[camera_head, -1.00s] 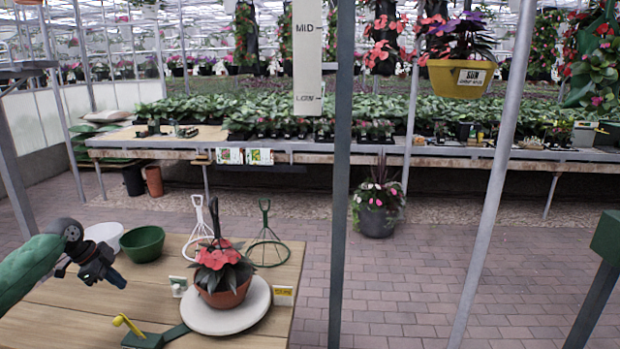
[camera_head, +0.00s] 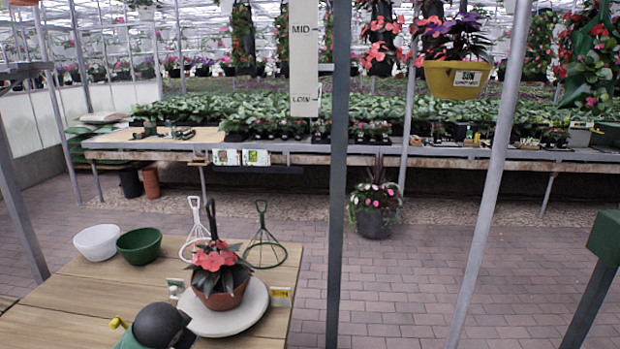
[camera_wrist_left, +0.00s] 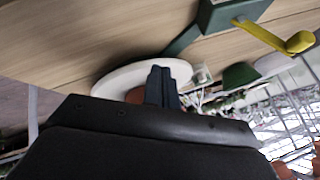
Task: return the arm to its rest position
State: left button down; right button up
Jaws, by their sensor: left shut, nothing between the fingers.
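My left arm shows at the bottom of the head view as a dark rounded joint with a green part, in front of the wooden table (camera_head: 95,300). My left gripper (camera_wrist_left: 162,88) shows in the wrist view, its two dark fingers together with nothing between them. Beyond the fingers are the round white plate (camera_wrist_left: 120,78) and part of a terracotta pot. My right gripper is in neither view.
The plate (camera_head: 215,323) bears a potted red-flowered plant (camera_head: 215,265). White (camera_head: 97,242) and green (camera_head: 139,245) bowls stand behind, beside white (camera_head: 195,225) and green (camera_head: 264,240) wire hangers. A yellow lever (camera_wrist_left: 270,38) is near the arm.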

pick_arm(q)
jog(key=s+d+f+n+g+h, duration=0.1)
jog(key=s+d+f, duration=0.4)
jog(key=s, duration=0.7)
jog(key=s+d+f+n+g+h, duration=0.1)
jog(key=s+d+f+g, duration=0.2)
jog(key=s+d+f, duration=0.2)
jog(key=s+d+f+n+g+h, duration=0.1)
jog(key=s+d+f, duration=0.4)
jog(key=s+f, duration=0.5)
jog(key=s, duration=0.9)
jog(key=shift+d+f+g, duration=0.2)
jog(key=shift+g, duration=0.2)
jog(key=shift+s+n, duration=0.1)
jog(key=shift+n, duration=0.2)
